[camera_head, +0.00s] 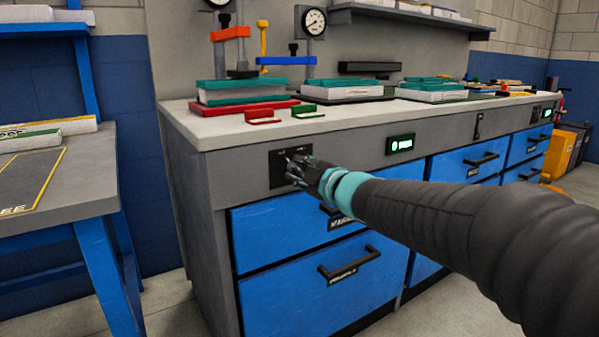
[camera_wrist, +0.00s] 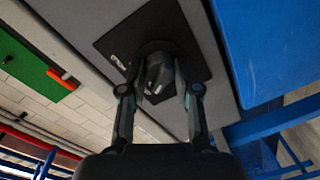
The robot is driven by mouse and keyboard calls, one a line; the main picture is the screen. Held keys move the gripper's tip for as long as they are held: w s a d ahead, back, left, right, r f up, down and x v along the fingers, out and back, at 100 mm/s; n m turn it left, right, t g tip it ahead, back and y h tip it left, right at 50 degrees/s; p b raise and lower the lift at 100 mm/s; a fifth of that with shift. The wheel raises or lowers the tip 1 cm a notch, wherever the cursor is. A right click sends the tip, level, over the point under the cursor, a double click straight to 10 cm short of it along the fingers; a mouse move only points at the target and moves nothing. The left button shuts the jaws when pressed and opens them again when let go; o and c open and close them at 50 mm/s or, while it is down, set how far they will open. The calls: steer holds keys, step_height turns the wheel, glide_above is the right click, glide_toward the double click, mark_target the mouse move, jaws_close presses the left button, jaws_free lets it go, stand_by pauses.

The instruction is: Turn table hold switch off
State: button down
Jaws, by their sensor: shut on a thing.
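The table hold switch is a dark rotary knob (camera_wrist: 158,77) on a black square plate (camera_head: 277,170) set in the grey front of the workbench. In the wrist view the plate (camera_wrist: 190,55) looks tilted, with small white lettering left of the knob. My gripper (camera_head: 296,168) reaches the plate from the right, and its fingers cover most of the knob in the head view. In the wrist view my gripper (camera_wrist: 160,92) has one finger on each side of the knob, shut on it. The lettering is too small to read.
Blue drawers (camera_head: 325,270) with black handles lie below the switch. A lit green display (camera_head: 400,144) sits to its right. The grey worktop (camera_head: 225,127) above holds panel stacks, a red bracket (camera_head: 263,117) and a green bracket (camera_head: 308,112). Another table (camera_head: 75,170) stands at left.

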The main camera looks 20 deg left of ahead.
stand_by(0.4)
steer(key=c, duration=0.8)
jaws_free()
steer(key=shift+s, duration=0.1)
steer(key=v, duration=1.1)
steer(key=shift+s+d, duration=0.25)
steer(key=shift+d, duration=0.1)
